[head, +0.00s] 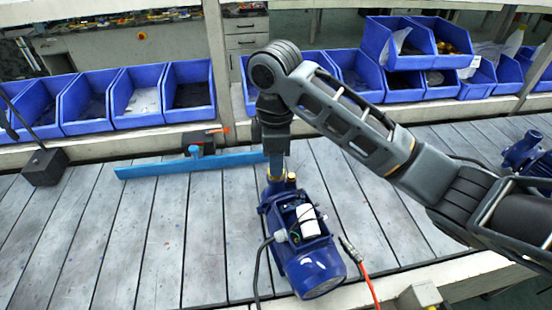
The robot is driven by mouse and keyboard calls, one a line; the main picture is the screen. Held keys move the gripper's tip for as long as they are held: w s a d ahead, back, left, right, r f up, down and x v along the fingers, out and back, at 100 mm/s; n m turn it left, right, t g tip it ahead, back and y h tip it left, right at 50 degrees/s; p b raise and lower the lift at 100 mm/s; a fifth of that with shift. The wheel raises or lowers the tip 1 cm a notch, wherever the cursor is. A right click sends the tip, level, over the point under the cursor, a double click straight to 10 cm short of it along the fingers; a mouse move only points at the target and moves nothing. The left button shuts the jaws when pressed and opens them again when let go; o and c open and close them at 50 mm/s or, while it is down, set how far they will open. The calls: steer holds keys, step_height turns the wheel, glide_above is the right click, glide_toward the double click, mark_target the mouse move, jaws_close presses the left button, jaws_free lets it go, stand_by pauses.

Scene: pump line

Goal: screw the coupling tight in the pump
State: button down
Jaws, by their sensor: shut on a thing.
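The blue pump (318,262) stands on the slatted table in the middle of the head view, with its rounded end toward me and an open box of wires and a white part on top. My gripper (276,166) points straight down at the pump's far end. It is shut on the brass-coloured coupling (276,175), which is upright at the top of the pump. The fingers hide the coupling's upper part, and I cannot tell how deep it sits. A second small brass piece (291,178) is just right of it.
A blue bar (150,171) lies left of my gripper, near a small dark tool (203,140). Blue bins (135,95) line the back. A red hose (368,283) and a dark cable lie by the pump. Another blue pump (528,155) is at far right. The left table is mostly clear.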

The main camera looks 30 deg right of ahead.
steer(key=c, duration=1)
jaws_free()
steer(key=shift+c, duration=0.2)
steer(key=shift+n+b, duration=0.3)
steer(key=shift+n, duration=1.2)
steer(key=shift+n+b, duration=0.45)
steer(key=shift+n, duration=1.25)
steer(key=shift+f+n+b, duration=0.1)
steer(key=shift+n+b, duration=0.4)
steer(key=shift+n, duration=1.3)
